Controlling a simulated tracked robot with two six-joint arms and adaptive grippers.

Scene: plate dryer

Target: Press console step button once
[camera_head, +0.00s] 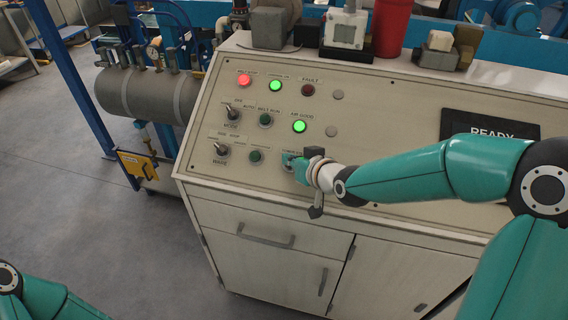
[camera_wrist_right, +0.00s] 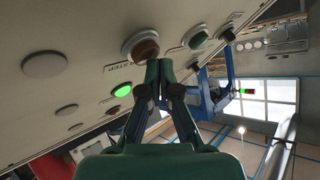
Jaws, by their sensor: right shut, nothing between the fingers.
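The console (camera_head: 400,100) is a pale sloped panel with lamps, switches and buttons. My right gripper (camera_head: 292,161) is shut and empty at the lower button row, right of a dark green button (camera_head: 254,156). In the right wrist view, the closed fingertips (camera_wrist_right: 158,66) are at the lower edge of an amber-brown round button (camera_wrist_right: 141,47); whether they touch it I cannot tell. A green button (camera_wrist_right: 197,38) is just right of the fingertips there. My left gripper is out of view.
A red lamp (camera_head: 243,80) and green lamps (camera_head: 275,85) (camera_head: 299,126) are lit. A dark screen (camera_head: 490,126) reads READY. Small items and a red cylinder (camera_head: 391,25) stand along the top.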

